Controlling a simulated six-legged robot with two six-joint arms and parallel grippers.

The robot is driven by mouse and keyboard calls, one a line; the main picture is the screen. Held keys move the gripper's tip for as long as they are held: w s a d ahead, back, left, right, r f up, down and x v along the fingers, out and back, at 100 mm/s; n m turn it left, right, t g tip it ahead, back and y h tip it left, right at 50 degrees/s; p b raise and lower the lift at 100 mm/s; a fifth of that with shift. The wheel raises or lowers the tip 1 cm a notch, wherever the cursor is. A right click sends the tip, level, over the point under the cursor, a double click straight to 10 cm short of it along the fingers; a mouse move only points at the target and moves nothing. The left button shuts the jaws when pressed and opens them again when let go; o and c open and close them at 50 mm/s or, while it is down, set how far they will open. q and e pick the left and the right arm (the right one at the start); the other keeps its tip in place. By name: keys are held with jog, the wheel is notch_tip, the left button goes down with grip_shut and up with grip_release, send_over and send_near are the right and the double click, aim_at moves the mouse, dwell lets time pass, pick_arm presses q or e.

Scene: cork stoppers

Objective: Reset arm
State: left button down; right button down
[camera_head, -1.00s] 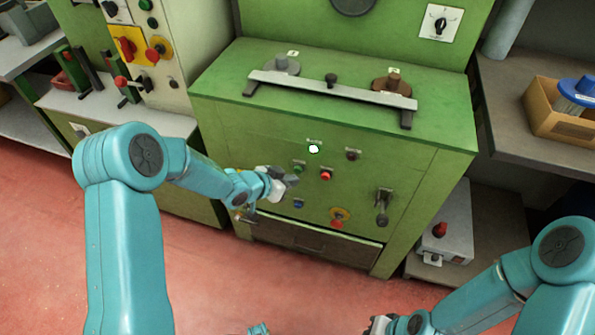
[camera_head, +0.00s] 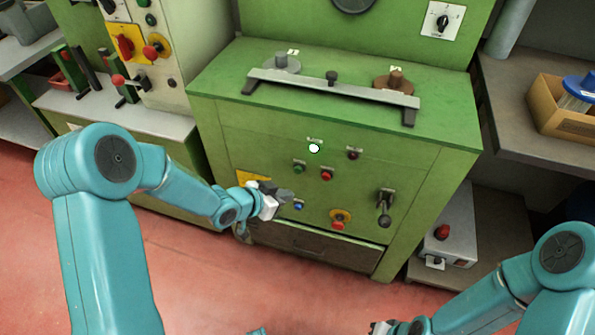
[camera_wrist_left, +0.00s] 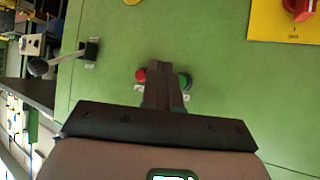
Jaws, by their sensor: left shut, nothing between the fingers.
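My left gripper (camera_head: 279,199) is shut and empty. In the head view it is in front of the lower left part of the green machine (camera_head: 240,140), close to a blue button (camera_head: 298,205). In the left wrist view the closed fingers (camera_wrist_left: 163,82) point at the green panel, with a red button (camera_wrist_left: 141,75) and a green button (camera_wrist_left: 185,80) at either side of them. I cannot tell from these frames how far the fingers are from the panel. My right arm (camera_head: 480,295) comes in at the lower right; its gripper is mostly cut off at the bottom edge.
The panel carries a red button (camera_head: 327,175), a black lever (camera_head: 384,208) and a yellow plate (camera_head: 253,180). A grey bar (camera_head: 335,90) lies on the machine's top. A grey box (camera_head: 450,235) stands at the right. The red floor (camera_head: 220,290) in front is clear.

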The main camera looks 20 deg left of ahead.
dwell(0.4)
pick_arm(q)
jog(key=s+d+f+n+g, duration=0.3)
jog(key=s+d+f+g, duration=0.15)
jog(key=s+f, duration=0.55)
jog(key=s+f+n+g+y, duration=0.2)
jog(key=s+f+n+g, duration=0.25)
jog(key=s, duration=1.05)
notch_tip(320, 180, up, 15)
jog(key=p, duration=1.6)
jog(key=shift+s+d+n, duration=0.15)
jog(key=shift+d+n, duration=0.1)
jog(key=shift+n, duration=0.2)
